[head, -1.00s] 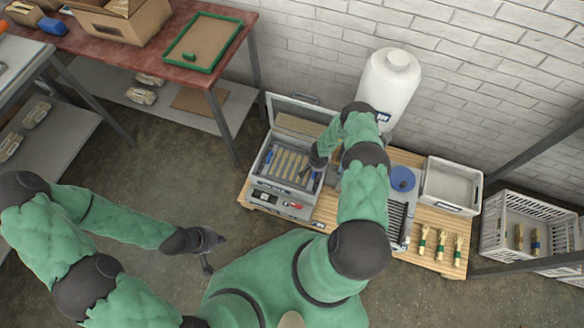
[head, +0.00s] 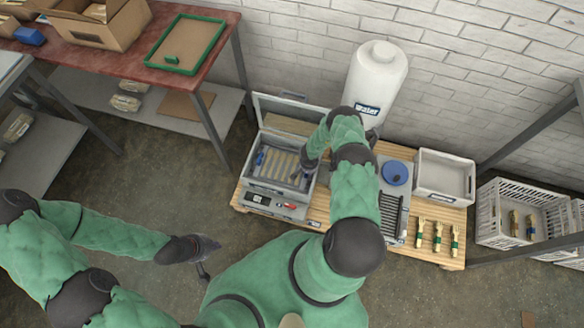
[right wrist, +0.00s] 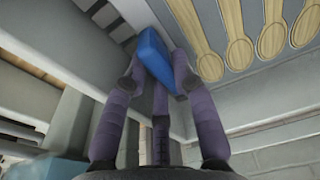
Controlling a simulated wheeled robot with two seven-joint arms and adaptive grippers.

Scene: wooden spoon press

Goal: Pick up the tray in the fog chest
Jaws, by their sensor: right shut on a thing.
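The fog chest (head: 256,197) is a grey box with its lid open, on the wooden pallet. The tray (head: 272,184) lies inside it, carrying a row of several wooden spoons, with a blue handle (head: 262,157) at its left end. My right gripper (head: 297,178) reaches into the chest at the tray's right end. In the right wrist view its fingers (right wrist: 154,75) are shut on the tray's other blue handle (right wrist: 152,55), beside the spoon bowls. My left gripper (head: 205,259) is open and empty over the floor, left of my body.
A white water tank (head: 377,80) stands behind the chest. Right of my right arm are a press with a blue round knob (head: 395,173), a grey bin (head: 444,177) and bundled spoons (head: 437,235). White crates (head: 520,210) stand further right. A red table (head: 130,50) is at upper left.

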